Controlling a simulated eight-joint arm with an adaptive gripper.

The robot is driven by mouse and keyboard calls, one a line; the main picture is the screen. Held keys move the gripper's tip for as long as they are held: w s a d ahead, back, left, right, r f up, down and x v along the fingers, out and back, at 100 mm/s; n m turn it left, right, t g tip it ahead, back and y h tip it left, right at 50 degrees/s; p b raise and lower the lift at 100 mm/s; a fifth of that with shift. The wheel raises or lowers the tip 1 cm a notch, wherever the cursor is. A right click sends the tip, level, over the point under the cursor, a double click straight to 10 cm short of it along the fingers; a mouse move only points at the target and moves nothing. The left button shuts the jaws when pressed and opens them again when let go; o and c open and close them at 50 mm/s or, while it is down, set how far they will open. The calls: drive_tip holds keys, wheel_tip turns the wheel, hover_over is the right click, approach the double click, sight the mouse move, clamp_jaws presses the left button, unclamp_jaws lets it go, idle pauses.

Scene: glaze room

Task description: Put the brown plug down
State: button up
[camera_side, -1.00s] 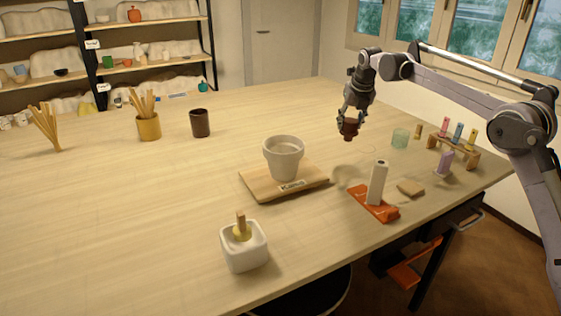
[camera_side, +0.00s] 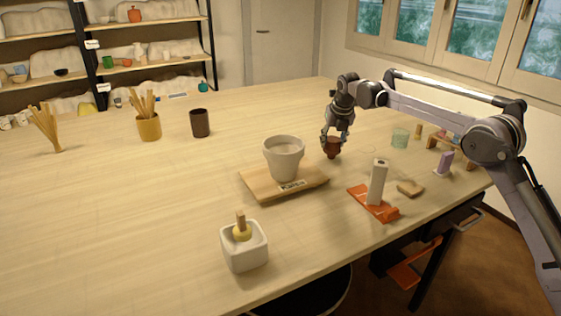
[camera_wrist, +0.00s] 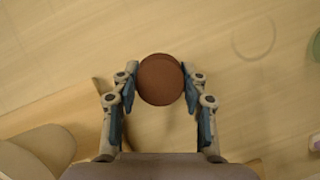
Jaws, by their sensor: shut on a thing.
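The brown plug (camera_side: 332,147) is a small reddish-brown piece, narrower at the bottom in the side view. My gripper (camera_side: 335,138) is shut on it, and the plug hangs upright just below the fingers. In the wrist view the round brown top of the plug (camera_wrist: 160,80) sits between the two fingertips (camera_wrist: 160,86). The plug is low, to the right of the pot and its board; I cannot tell whether it touches the table.
A whitish pot (camera_side: 284,160) stands on a wooden board (camera_side: 262,190) close by on the left. A white block (camera_side: 378,183) on an orange base (camera_side: 361,199) stands in front to the right. A green glass (camera_side: 400,138) stands at right.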

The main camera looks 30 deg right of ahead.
drive_tip(key=shift+f, duration=0.15)
drive_tip(key=o, duration=1.2)
drive_tip(key=s+a+r+m, duration=0.4)
drive_tip(key=s+r+m, duration=0.3)
drive_tip(key=s+r, duration=0.6)
drive_tip(key=s+a+r+m+t+y, duration=0.1)
drive_tip(key=s+a+r+m, duration=0.1)
drive_tip(key=s+m, duration=0.65)
drive_tip(key=s+f+m, duration=0.4)
drive_tip(key=s+m, duration=0.1)
drive_tip(key=s, duration=0.1)
drive_tip(key=s+a+f+m+t, duration=0.1)
drive_tip(key=s+f+m, duration=0.3)
drive_tip(key=s, duration=0.3)
drive_tip(key=s+a+f+m+t, duration=0.1)
drive_tip(key=s+f+m, duration=0.3)
drive_tip(key=s+m, duration=0.3)
drive_tip(key=shift+s+a+f+y, duration=0.15)
drive_tip(key=shift+a+f+y, duration=0.1)
drive_tip(key=shift+f+y, duration=0.15)
